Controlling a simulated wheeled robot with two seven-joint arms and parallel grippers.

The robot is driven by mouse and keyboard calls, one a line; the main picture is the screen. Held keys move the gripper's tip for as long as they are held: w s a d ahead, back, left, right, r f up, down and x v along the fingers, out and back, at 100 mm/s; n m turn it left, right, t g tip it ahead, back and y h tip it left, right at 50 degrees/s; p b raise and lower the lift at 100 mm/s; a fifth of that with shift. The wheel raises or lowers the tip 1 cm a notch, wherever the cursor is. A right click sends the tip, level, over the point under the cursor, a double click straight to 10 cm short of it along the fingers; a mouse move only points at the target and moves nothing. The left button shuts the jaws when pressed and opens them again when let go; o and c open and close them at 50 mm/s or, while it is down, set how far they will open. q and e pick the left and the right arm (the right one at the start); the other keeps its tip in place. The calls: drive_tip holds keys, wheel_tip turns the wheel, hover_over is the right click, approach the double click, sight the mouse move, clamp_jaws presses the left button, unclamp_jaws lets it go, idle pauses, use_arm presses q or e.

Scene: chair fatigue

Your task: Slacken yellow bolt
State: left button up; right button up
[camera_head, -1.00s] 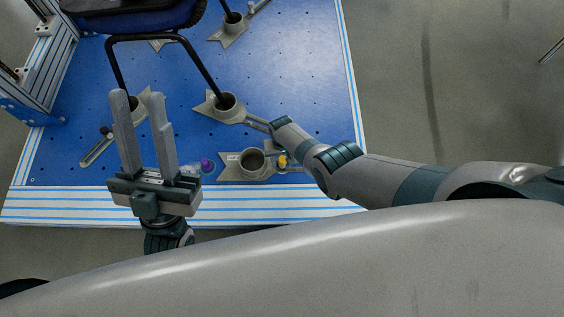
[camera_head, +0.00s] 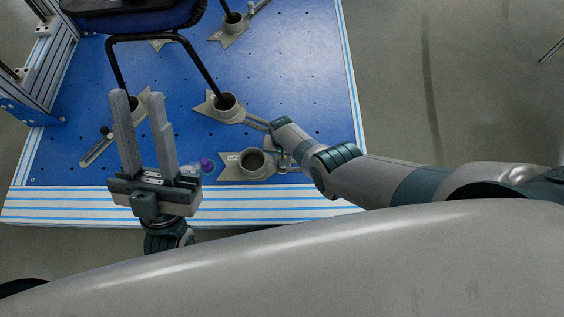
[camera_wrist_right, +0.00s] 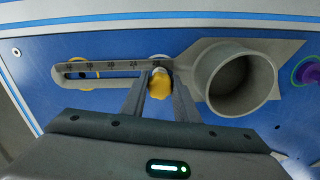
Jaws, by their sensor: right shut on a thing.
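The yellow bolt (camera_wrist_right: 159,86) sits at the slot of a grey bracket (camera_wrist_right: 110,67) with a numbered scale, beside its round cup. My right gripper (camera_wrist_right: 160,94) has a finger on each side of the bolt and is shut on it. In the head view the bolt is hidden by my right gripper and wrist (camera_head: 293,140); the bracket's cup part (camera_head: 232,164) shows to their left. My left gripper (camera_head: 137,97) is open and empty, its fingers pointing up the picture over the blue plate's near left part.
A purple knob (camera_head: 206,165) lies left of the cup; it also shows in the wrist view (camera_wrist_right: 309,73). A chair (camera_head: 140,18) stands with its black legs in similar brackets on the blue plate (camera_head: 300,60). The plate's right part is mostly clear.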

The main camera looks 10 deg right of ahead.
drive_tip(key=shift+n, duration=0.6)
drive_tip(key=shift+n, duration=0.7)
drive_tip(key=shift+n, duration=0.7)
drive_tip(key=o, duration=0.6)
drive_tip(key=shift+o, duration=0.2)
